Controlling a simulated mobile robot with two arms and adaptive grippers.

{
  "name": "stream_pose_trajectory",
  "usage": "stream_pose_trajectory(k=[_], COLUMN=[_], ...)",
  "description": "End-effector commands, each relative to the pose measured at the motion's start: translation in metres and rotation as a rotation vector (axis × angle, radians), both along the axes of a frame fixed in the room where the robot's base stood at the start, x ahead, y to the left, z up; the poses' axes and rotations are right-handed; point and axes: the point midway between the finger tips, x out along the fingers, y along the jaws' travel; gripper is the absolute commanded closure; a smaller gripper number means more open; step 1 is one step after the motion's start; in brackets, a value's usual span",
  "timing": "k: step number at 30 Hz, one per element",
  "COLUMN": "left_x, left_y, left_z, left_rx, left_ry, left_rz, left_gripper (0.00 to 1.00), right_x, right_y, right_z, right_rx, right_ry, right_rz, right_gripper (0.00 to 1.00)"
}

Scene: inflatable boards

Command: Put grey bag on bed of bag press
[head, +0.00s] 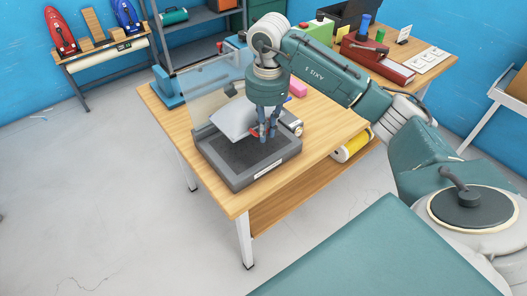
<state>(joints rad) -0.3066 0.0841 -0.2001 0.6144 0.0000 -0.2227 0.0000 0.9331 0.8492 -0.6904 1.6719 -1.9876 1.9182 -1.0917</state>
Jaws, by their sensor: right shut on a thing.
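The bag press (235,178) is a dark grey machine on the wooden table, with a dark flat bed and a raised clear lid (208,85) behind it. The grey bag (234,118) is a pale flat piece, tilted above the back part of the bed. My right gripper (266,136) points down over the right side of the bed and is shut on the grey bag at its right edge. I cannot tell whether the bag's lower edge touches the bed. My left gripper is not in view.
The wooden table (240,203) has bare top at its front and right. A pink block (298,88) and blue equipment (167,88) stand on it. A yellow roll (352,147) hangs at its right side. A second table (425,52) holds a red machine (378,62).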

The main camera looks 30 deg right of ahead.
Motion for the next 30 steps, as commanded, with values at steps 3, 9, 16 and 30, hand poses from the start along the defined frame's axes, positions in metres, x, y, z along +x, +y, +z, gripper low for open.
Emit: stream_pose_trajectory(k=[3,9,16,30], left_x=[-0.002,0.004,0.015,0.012], left_y=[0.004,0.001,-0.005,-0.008], left_z=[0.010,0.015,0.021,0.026], left_rx=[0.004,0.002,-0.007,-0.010], left_ry=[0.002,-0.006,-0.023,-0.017], left_rz=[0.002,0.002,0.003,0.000], left_gripper=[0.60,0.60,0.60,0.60], right_x=[-0.002,0.000,-0.001,0.000], right_y=[0.001,0.001,0.001,0.000], right_z=[-0.028,-0.055,-0.074,-0.103], right_rx=[0.002,0.002,0.002,0.000], right_ry=[0.006,0.000,0.002,0.000], right_rz=[0.001,0.002,0.003,0.003], right_gripper=[1.00,1.00,1.00,0.69])
